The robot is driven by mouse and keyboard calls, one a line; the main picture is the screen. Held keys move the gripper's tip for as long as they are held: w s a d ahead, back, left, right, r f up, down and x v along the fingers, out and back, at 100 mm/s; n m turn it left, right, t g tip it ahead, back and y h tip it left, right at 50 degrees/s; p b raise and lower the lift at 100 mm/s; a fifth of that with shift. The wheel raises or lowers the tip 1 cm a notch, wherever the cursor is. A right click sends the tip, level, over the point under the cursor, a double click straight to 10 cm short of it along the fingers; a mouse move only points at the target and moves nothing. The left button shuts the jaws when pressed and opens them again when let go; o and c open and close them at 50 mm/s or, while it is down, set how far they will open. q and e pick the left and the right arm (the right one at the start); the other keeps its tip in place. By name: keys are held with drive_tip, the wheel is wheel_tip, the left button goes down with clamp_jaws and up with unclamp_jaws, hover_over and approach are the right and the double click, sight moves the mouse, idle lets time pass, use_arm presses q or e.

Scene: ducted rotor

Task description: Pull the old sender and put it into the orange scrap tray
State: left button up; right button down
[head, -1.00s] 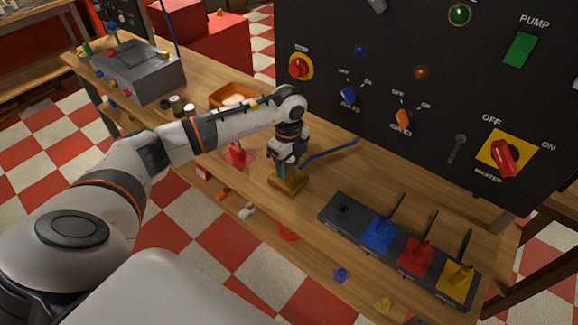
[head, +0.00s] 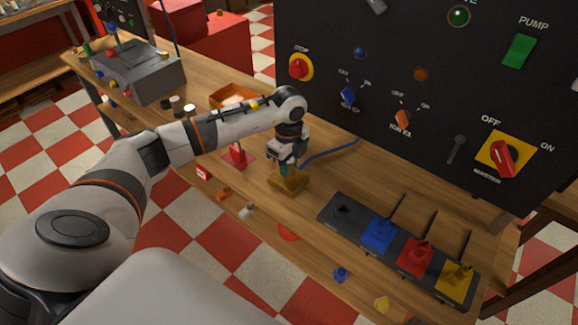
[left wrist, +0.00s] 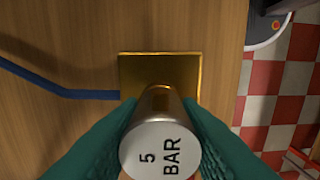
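The old sender (left wrist: 158,147) is a metal cylinder with a white top marked "5 BAR". It stands in a brass-coloured block (left wrist: 130,72) on the wooden bench; the block also shows in the head view (head: 288,184). My left gripper (head: 287,169) points down over the block. In the left wrist view its teal fingers (left wrist: 160,118) press against both sides of the sender. The sender's lower end is hidden. The orange scrap tray (head: 217,100) lies farther back on the bench, partly behind my left arm, with something pale in it. My right gripper is not in view.
A blue hose (head: 330,150) runs to the block. A black control panel (head: 440,90) rises behind the bench. A dark rack (head: 330,212) with blue, red and yellow levers stands at the right. A red-based item (head: 236,158) stands left of the block.

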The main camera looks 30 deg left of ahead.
use_arm(q)
drive_tip(key=shift+r+p, duration=0.6)
drive_tip(key=shift+r, duration=0.05)
drive_tip(key=shift+c, duration=0.3)
drive_tip(key=shift+r+p, duration=1.4)
drive_tip(key=shift+r, duration=0.35)
